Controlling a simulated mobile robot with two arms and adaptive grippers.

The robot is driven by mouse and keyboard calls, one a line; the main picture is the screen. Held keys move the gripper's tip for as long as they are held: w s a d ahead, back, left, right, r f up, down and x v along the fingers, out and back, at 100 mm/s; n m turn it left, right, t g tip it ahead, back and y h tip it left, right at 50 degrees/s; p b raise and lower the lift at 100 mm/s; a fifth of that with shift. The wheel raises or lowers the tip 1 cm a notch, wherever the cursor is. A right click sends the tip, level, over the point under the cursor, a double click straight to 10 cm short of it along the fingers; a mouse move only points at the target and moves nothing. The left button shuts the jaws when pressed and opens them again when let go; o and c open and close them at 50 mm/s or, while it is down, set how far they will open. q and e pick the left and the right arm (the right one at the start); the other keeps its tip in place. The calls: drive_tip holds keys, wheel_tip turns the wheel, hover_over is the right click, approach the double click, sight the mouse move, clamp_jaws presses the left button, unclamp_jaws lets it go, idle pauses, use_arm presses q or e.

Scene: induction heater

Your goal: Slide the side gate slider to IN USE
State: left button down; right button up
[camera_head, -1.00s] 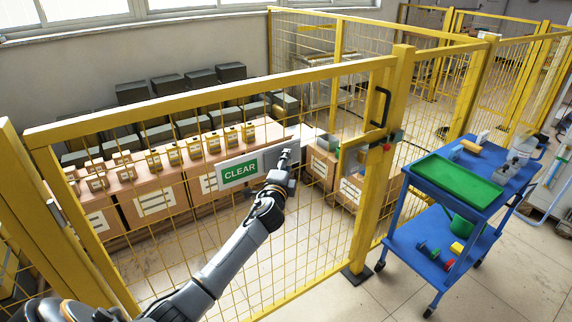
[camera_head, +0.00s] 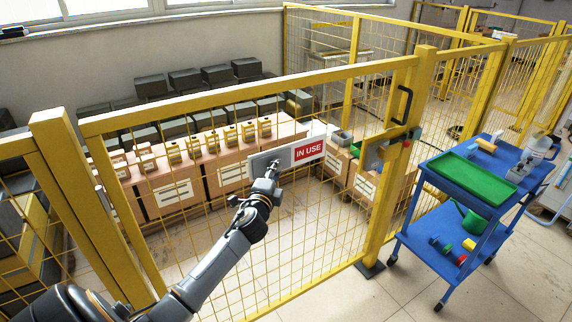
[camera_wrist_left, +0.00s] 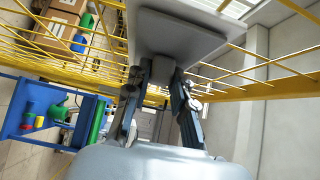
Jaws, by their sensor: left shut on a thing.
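The side gate (camera_head: 250,82) is a yellow mesh frame standing in front of me. Its sign shows a red IN USE panel (camera_head: 309,150) on the right end. A grey slider plate (camera_head: 262,160) sits to the left of that panel. My left gripper (camera_head: 271,172) is at the grey plate, shut on its knob. In the left wrist view the grey plate (camera_wrist_left: 178,32) fills the top, and the fingers of my left gripper (camera_wrist_left: 160,85) close on the small block (camera_wrist_left: 162,70) under it. The CLEAR panel is not visible now. My right gripper is not in view.
A blue cart (camera_head: 425,180) with a green tray (camera_head: 474,176) stands to the right. The yellow gate post (camera_head: 385,215) with a black handle (camera_head: 402,104) is right of the sign. Cardboard boxes (camera_head: 170,180) and grey bins stand behind the mesh.

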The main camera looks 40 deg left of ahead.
use_arm(q)
drive_tip(key=shift+s+a+f, duration=0.15)
drive_tip(key=shift+s+a, duration=0.05)
drive_tip(key=shift+s, duration=0.1)
drive_tip(key=c, duration=1.1)
unclamp_jaws()
drive_tip(key=shift+s, duration=0.1)
drive_tip(key=v, duration=1.2)
drive_tip(key=shift+a, duration=0.1)
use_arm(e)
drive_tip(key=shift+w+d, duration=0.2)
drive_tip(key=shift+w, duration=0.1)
